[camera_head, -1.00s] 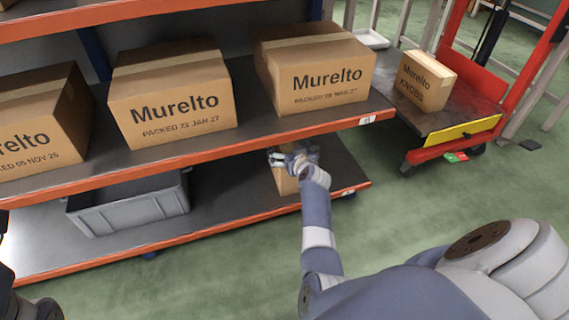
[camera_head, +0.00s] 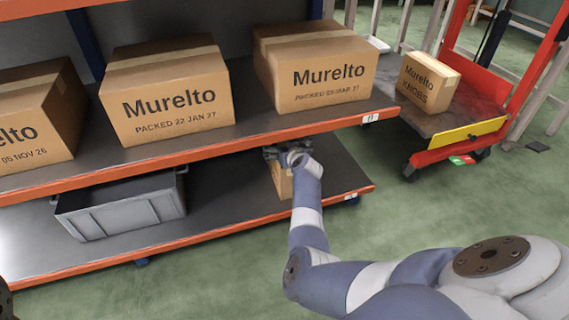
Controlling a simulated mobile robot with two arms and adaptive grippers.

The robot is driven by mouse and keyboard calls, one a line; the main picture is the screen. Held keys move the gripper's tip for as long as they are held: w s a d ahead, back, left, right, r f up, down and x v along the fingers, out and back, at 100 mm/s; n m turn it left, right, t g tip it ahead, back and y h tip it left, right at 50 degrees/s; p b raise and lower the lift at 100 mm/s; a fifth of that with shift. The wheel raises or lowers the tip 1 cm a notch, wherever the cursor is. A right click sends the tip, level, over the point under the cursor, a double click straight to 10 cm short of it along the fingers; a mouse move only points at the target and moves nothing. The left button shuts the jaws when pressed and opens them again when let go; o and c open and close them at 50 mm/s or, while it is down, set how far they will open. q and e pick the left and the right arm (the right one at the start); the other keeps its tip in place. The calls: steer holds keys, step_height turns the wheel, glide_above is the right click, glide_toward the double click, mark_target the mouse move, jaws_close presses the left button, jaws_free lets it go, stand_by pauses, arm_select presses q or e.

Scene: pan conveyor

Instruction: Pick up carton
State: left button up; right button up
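A small brown carton (camera_head: 282,182) stands on the lower shelf, near its right end and under the upper board. My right arm reaches in from the lower right, and my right gripper (camera_head: 278,155) is at the top of this carton. The wrist and the upper shelf edge hide much of the fingers, so I cannot tell whether they are closed on it. The carton's upper part is also hidden.
Large Murelto cartons, one marked 22 JAN (camera_head: 167,95), fill the upper shelf (camera_head: 240,130) with its orange edge. A grey crate (camera_head: 120,210) sits on the lower shelf. A red cart (camera_head: 455,140) at right carries a KNOBS carton (camera_head: 428,82).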

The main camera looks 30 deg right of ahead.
steer(key=c, duration=2.1)
steer(key=shift+c, duration=0.3)
steer(key=shift+r, duration=0.15)
